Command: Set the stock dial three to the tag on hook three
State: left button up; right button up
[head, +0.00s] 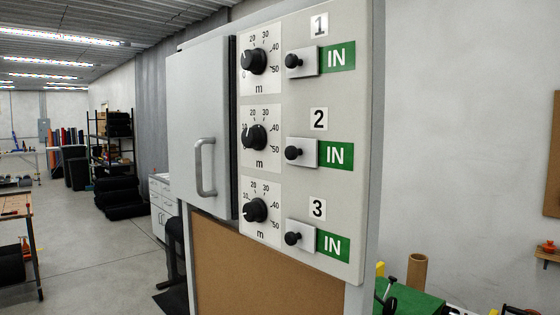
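Stock dial three (256,210) is a black knob on a white scale marked in m, lowest of three on the grey panel. Its pointer seems turned to the left, but the exact reading is too small to tell. Beside it are a number 3 label (317,208), a slide plate with a black knob (293,239) and a green IN sign (333,246). No hook or hanging tag can be made out. Neither of my grippers shows in the head view.
Dial one (254,61) and dial two (255,137) sit above, each beside a green IN sign. A grey door (200,100) with a handle (203,167) is left of the dials. Brown board (265,270) lies below. Open floor (90,260) is at left.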

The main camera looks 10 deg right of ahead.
aim_at(257, 210)
jog(key=z, duration=2.15)
jog(key=k+j+u, duration=0.1)
jog(key=u, duration=0.35)
jog(key=k+j+u, duration=0.1)
jog(key=u, duration=0.35)
jog(key=j+u, duration=0.3)
jog(key=u, duration=0.15)
